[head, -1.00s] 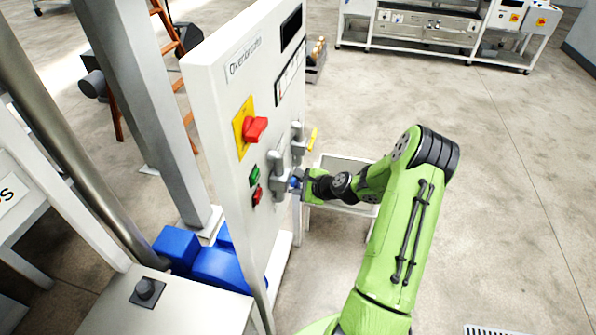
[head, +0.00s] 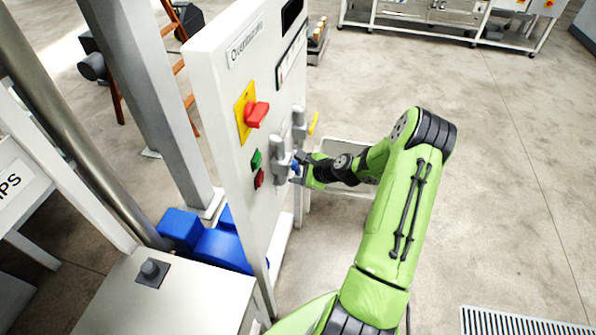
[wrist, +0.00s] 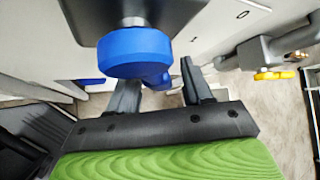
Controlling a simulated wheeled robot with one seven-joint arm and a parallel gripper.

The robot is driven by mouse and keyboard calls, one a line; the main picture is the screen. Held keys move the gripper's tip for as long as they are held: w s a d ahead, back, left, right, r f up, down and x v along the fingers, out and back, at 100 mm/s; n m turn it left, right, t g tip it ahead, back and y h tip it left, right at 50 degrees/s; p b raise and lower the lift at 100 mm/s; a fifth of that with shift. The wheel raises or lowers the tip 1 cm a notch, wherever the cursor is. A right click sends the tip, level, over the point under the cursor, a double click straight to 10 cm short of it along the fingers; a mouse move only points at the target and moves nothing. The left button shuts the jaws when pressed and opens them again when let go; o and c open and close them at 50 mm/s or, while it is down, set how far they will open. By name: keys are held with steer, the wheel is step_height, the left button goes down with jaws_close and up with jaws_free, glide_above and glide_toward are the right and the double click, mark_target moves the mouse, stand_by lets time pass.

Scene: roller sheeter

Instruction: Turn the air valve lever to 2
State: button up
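A blue valve lever (wrist: 137,52) with a rounded end sits on a dark grey mount in the wrist view. In the head view its blue part (head: 295,167) shows small on the side of the white control panel. My gripper (wrist: 160,74) is right at it, with its two dark fingers apart. A lower blue portion shows between the fingers, with gaps beside it; I cannot tell whether either finger touches it. In the head view my gripper (head: 301,168) is beside the panel, its fingers partly blended with grey fittings. A yellow lever (wrist: 274,75) on a grey valve is at the right.
The white control panel (head: 228,110) carries a red rotary switch (head: 257,114), green and red buttons, and grey fittings. A white tray (head: 345,185) is behind my arm. A grey post and blue boxes (head: 215,249) are at the left.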

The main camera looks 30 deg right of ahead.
steer(key=v, duration=1.5)
steer(key=shift+s, duration=0.3)
steer(key=shift+r, duration=0.2)
steer(key=s+a+r+n+g, duration=0.1)
steer(key=a+r+n+g, duration=0.1)
steer(key=a+r+n, duration=0.4)
steer(key=s+a+r+n+g, duration=0.1)
steer(key=a+r+n+g, duration=0.15)
steer(key=a+n, duration=0.55)
steer(key=s+a+r+n+h, duration=0.1)
steer(key=s+a+r+n, duration=0.3)
steer(key=s, duration=0.3)
steer(key=s+a+r+n+h, duration=0.1)
steer(key=s+a+r+n, duration=0.3)
steer(key=s+a+n, duration=0.2)
steer(key=shift+s+n+h, duration=0.3)
steer(key=shift+s+n, duration=0.3)
steer(key=shift+s, duration=0.05)
